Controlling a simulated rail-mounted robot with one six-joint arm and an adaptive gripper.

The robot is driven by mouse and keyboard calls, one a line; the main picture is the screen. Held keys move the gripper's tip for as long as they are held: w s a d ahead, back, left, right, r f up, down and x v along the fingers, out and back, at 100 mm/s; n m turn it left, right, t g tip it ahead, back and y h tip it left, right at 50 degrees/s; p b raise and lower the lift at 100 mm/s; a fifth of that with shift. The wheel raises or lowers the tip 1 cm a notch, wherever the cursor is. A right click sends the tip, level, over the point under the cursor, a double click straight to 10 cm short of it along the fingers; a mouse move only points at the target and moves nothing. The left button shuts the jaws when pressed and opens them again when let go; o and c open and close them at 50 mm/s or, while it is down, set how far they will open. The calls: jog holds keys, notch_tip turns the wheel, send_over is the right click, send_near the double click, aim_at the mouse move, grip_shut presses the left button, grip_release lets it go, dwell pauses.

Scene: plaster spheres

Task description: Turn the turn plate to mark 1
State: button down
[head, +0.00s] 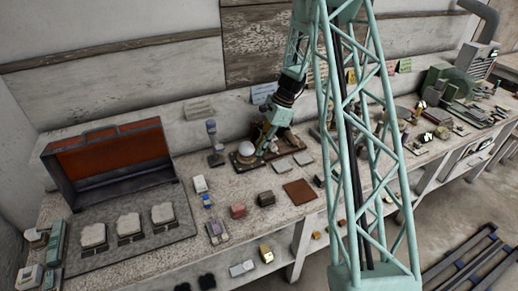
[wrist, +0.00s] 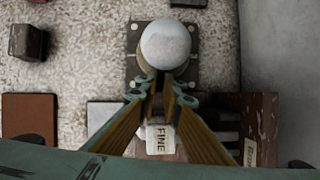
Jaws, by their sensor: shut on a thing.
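A white plaster sphere (head: 246,149) sits on the turn plate, whose dark square base (head: 237,163) rests on the worktop. In the wrist view the sphere (wrist: 166,45) covers the middle of the turn plate, and the bolted base (wrist: 133,38) shows around it. My gripper (head: 262,149) reaches down beside the sphere on its right. In the wrist view my gripper's fingers (wrist: 160,84) come together at the sphere's near edge, closed on what seems to be a part of the turn plate. The gripped part is mostly hidden by the fingers. I cannot make out mark 1.
A block labelled FINE (wrist: 161,139) lies below the fingers. A brown wooden box (wrist: 260,128) stands at its right. A brown square tile (head: 300,192) and an open red-lined case (head: 110,158) are on the worktop. A small post (head: 214,143) stands left of the base.

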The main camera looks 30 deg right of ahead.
aim_at(251, 164)
jog(key=shift+s+a+m+t+h+b, duration=0.3)
jog(key=shift+s+m+b, duration=0.2)
jog(key=shift+m, duration=0.6)
jog(key=shift+s+a+m+t+h+b, duration=0.15)
jog(key=shift+s+m+t+b, duration=0.35)
jog(key=shift+m, duration=0.6)
jog(key=shift+s+a+f+m+t+h+b, duration=0.1)
jog(key=shift+s+a+m+t+h+b, duration=0.25)
jog(key=shift+m+b, duration=0.45)
jog(key=shift+s+a+m+t+b, duration=0.15)
jog(key=shift+s+a+m+b, duration=0.25)
jog(key=shift+m, duration=0.7)
jog(key=shift+s+a+m+t+h+b, duration=0.2)
jog(key=shift+a+m+h+b, duration=0.1)
jog(key=shift+m+b, duration=0.4)
jog(key=shift+s+a+m+t+h+b, duration=0.1)
jog(key=shift+s+a+m+h+b, duration=0.15)
jog(key=shift+m+b, duration=0.4)
jog(key=shift+s+a+m+h+b, duration=0.1)
jog(key=shift+a+m+h+b, duration=0.3)
jog(key=shift+m, duration=0.4)
jog(key=shift+a+m+h+b, duration=0.15)
jog(key=shift+a+m+b, duration=0.25)
jog(key=shift+m+b, duration=0.3)
jog(key=shift+a+m+h+b, duration=0.25)
jog(key=shift+a+m+b, duration=0.05)
jog(key=shift+m, duration=0.4)
jog(key=shift+a+m+h+b, duration=0.25)
jog(key=shift+a+m, duration=0.05)
jog(key=shift+m, duration=0.35)
